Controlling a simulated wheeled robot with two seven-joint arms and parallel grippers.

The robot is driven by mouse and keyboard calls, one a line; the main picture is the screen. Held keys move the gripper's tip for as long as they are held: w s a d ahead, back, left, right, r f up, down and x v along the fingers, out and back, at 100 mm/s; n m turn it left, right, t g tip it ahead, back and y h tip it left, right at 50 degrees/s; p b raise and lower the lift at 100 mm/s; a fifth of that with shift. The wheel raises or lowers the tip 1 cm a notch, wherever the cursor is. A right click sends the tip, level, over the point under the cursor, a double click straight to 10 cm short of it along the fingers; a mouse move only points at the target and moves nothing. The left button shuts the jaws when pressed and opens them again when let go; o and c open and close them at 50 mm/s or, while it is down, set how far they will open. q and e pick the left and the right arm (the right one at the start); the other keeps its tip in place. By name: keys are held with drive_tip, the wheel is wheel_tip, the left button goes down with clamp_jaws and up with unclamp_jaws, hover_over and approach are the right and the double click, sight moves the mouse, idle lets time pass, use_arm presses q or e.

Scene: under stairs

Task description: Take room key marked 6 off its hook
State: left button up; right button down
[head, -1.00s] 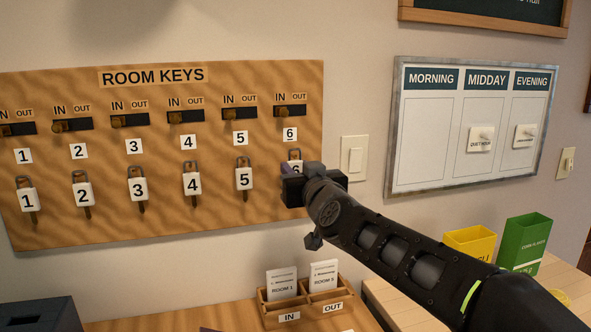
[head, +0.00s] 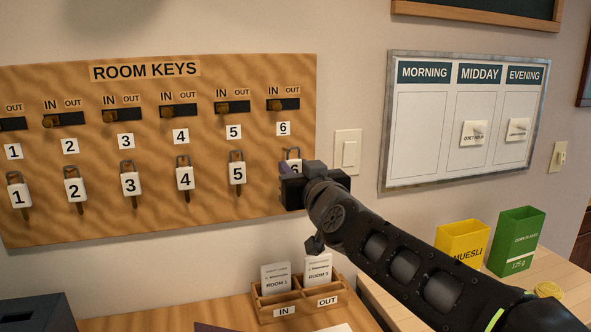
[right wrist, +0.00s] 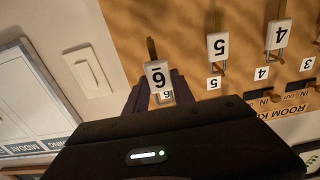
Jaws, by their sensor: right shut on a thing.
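The room key marked 6 has a white tag (right wrist: 158,76) with a black number, seen upside down in the right wrist view. In the head view its tag (head: 293,167) is mostly hidden behind my right gripper (head: 288,180). My right gripper (right wrist: 155,92) is shut on the key, with its fingers on either side of the tag. The key is at its place on the wooden ROOM KEYS board (head: 145,215), under the number 6 label (head: 284,128). Whether its loop still rests on the hook cannot be told. My left gripper is not in view.
Keys 5 (head: 237,173) and 4 (head: 185,178) hang close to the left, with more beyond. IN/OUT sliders run above. A light switch (head: 348,155) and a whiteboard (head: 460,120) are to the right. A card box (head: 292,303) stands below.

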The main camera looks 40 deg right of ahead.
drive_tip(key=v, duration=0.6)
drive_tip(key=shift+b, duration=0.45)
